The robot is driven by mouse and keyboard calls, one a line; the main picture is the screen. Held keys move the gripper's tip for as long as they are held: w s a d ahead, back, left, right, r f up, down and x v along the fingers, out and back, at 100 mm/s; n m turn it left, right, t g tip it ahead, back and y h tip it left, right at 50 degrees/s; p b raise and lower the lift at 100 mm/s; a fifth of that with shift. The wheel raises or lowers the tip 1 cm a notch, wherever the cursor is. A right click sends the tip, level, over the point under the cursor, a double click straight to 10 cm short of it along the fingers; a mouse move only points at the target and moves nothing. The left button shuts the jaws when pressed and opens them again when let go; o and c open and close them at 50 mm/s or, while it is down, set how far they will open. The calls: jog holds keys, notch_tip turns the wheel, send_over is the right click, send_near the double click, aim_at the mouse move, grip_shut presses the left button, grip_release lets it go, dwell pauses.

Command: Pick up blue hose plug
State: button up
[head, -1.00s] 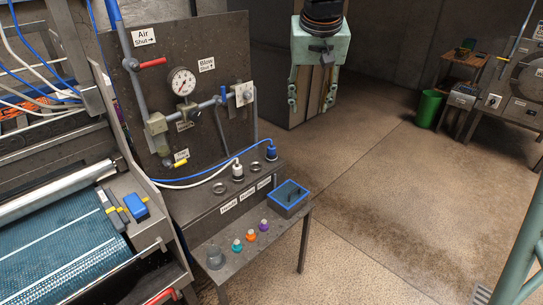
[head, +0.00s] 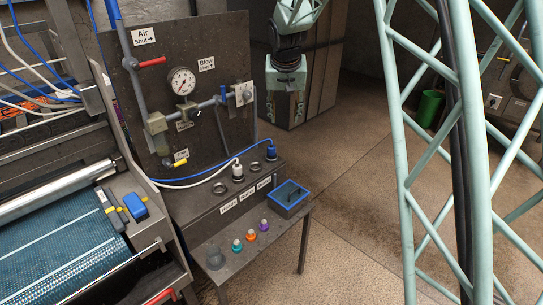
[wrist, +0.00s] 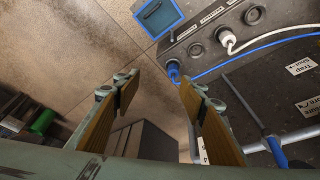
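The blue hose plug (head: 271,151) stands at the right end of the bench's upper ledge, with a blue hose running left from it. It also shows in the wrist view (wrist: 173,72), just beyond and between the fingertips. My gripper (head: 284,116) hangs pointing down, above and behind the plug in the head view, apart from it. In the wrist view my gripper (wrist: 157,84) has its two wood-coloured fingers spread wide with nothing between them. Whether the plug is seated in a socket cannot be told.
A white hose plug (head: 238,172) stands left of the blue one, near empty ring sockets (head: 219,188). A blue-rimmed bin (head: 290,211) sits at the bench's right. Small coloured caps (head: 250,236) stand on the lower shelf. A gauge panel (head: 222,70) rises behind. Floor at right is open.

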send_near(271, 147)
jog(key=shift+s+d+r, duration=0.15)
jog(key=shift+s+r, duration=0.45)
jog(key=shift+r, duration=0.2)
jog(key=b+x, duration=0.1)
jog(key=x, duration=0.5)
jog(key=shift+w+f, duration=0.15)
jog(key=shift+f, duration=0.15)
jog(key=shift+x, duration=0.95)
jog(key=shift+w, duration=0.1)
jog(key=shift+b+x, duration=0.55)
jog(key=shift+x, duration=2)
jog(key=shift+w, duration=0.1)
jog(key=c, duration=1)
